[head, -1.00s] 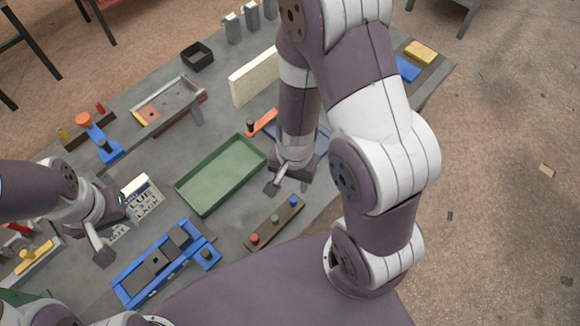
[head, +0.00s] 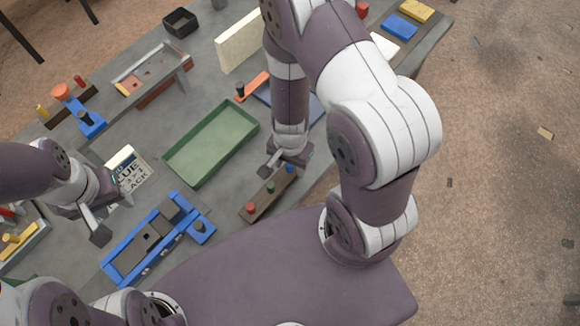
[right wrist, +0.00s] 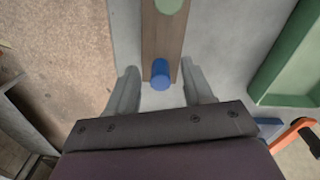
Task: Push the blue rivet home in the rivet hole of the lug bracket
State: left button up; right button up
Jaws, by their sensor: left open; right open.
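The blue rivet (head: 290,169) stands in the far end of a brown wooden strip (head: 260,199), with a green and a red rivet along it. My right gripper (head: 284,166) is open over that end. In the right wrist view the blue rivet (right wrist: 160,73) shows between its two parted fingers, with a gap on either side. A blue fixture (head: 128,257) holding dark grey blocks (head: 152,236) lies left of the strip. I cannot tell for sure whether this holds the lug bracket; no rivet hole is clear. My left gripper (head: 108,212) is open and empty, left of the fixture.
A green tray (head: 211,143) lies behind the strip. A cream block (head: 238,40), a black box (head: 180,22) and an orange-handled tool (head: 254,84) are farther back. The bench's front edge is close to the strip.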

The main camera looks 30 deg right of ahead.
grip_shut()
